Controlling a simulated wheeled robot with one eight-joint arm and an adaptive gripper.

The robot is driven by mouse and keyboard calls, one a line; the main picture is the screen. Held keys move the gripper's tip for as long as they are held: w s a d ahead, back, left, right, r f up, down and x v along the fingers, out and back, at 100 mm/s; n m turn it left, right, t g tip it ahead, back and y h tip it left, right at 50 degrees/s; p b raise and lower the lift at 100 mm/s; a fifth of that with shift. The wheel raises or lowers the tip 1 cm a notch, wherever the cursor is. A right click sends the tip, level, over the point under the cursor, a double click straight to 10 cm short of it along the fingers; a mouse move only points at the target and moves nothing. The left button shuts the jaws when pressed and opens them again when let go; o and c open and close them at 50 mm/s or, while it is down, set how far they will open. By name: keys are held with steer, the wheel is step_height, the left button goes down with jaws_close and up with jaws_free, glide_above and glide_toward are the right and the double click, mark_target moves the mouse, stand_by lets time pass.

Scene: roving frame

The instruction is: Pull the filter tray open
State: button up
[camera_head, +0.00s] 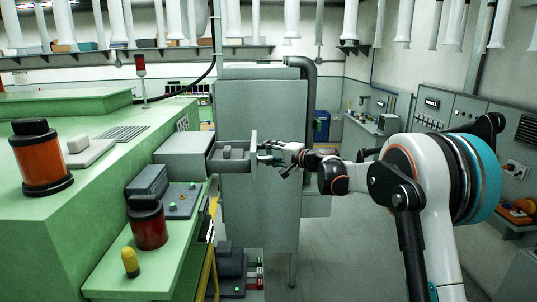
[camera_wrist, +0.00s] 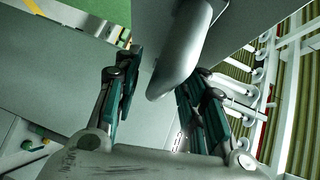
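The filter tray (camera_head: 214,163) is a grey drawer that stands out from the right side of a grey housing (camera_head: 183,152) on the green machine. Its inside shows, with a dark grey block (camera_head: 232,153) in it. The tray's upright front plate (camera_head: 253,150) faces my gripper (camera_head: 268,157), which is right beside it. In the wrist view a rounded grey handle (camera_wrist: 182,62) reaches down between the two fingers of my gripper (camera_wrist: 158,72). The fingers are apart, with a gap between the left finger and the handle. I cannot tell whether the right finger touches it.
A tall grey cabinet (camera_head: 282,115) stands close behind the tray. The green machine (camera_head: 85,195) fills the left, with a red-and-black jar (camera_head: 147,226) and a yellow-topped knob (camera_head: 130,262) on its ledge. A control panel lines the right wall. The floor (camera_head: 345,265) in the middle is clear.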

steer(key=v, duration=1.2)
steer(key=shift+a+f, duration=0.1)
steer(key=s+a+f+n+g+h+b, duration=0.1)
steer(key=s+f+n+g+h+b, duration=0.15)
steer(key=s+f+b, duration=0.8)
steer(key=s+a+f+n+g+h+b, duration=0.1)
steer(key=s+a+f+n+h+b, duration=0.3)
steer(key=s, duration=1.1)
steer(key=s+d+f+h+b, duration=0.1)
steer(key=s+d+f+b, duration=0.2)
steer(key=s+f, duration=0.4)
steer(key=s+d+f+n+g+h+b, duration=0.1)
steer(key=s+d+f+h+b, duration=0.1)
steer(key=s+f+b, duration=0.4)
steer(key=s+d+f+h+b, duration=0.1)
steer(key=s+d+f+b, duration=0.3)
steer(key=s+f, duration=0.5)
step_height(320, 180, down, 2)
steer(key=shift+d+f+h, duration=0.15)
steer(key=shift+d+h, duration=0.2)
